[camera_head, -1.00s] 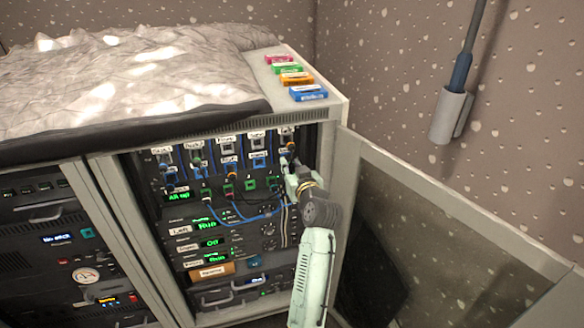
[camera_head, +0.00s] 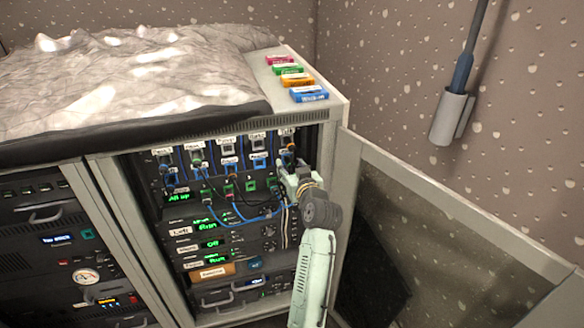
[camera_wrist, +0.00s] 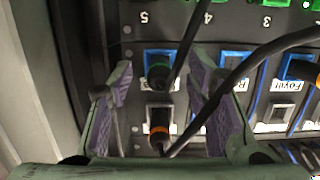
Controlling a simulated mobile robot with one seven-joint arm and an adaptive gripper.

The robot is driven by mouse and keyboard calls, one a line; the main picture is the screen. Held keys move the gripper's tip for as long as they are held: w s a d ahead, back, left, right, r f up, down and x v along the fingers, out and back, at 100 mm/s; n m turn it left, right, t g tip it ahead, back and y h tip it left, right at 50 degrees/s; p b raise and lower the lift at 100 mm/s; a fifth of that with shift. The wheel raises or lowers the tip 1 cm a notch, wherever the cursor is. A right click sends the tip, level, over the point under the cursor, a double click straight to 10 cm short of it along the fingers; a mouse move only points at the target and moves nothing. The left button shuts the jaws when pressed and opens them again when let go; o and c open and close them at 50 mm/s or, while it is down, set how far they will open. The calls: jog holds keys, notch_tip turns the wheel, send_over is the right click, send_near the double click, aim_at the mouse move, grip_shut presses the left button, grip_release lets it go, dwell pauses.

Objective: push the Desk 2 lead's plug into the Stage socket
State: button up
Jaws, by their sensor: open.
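My gripper (camera_wrist: 165,115) is open in the wrist view, its two purple-padded fingers on either side of a column marked 5. Between them a black plug with an orange ring (camera_wrist: 158,126) sits at a grey socket; I cannot tell how deep it is. A plug with a green ring (camera_wrist: 159,75) is at the blue socket above it in the picture. Neither finger clearly touches a plug. In the head view my gripper (camera_head: 286,172) is at the right end of the socket panel (camera_head: 221,182). I cannot tell which lead is Desk 2 or which socket is Stage; those labels are unreadable.
Dark cables cross in front of the right finger. An adjacent blue socket is labelled Foyer (camera_wrist: 273,85). The open glass door (camera_head: 440,220) stands right of my arm. Coloured cassettes (camera_head: 290,79) lie on the cabinet top. Blue leads (camera_head: 240,219) hang below the panel.

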jog(key=v, duration=1.2)
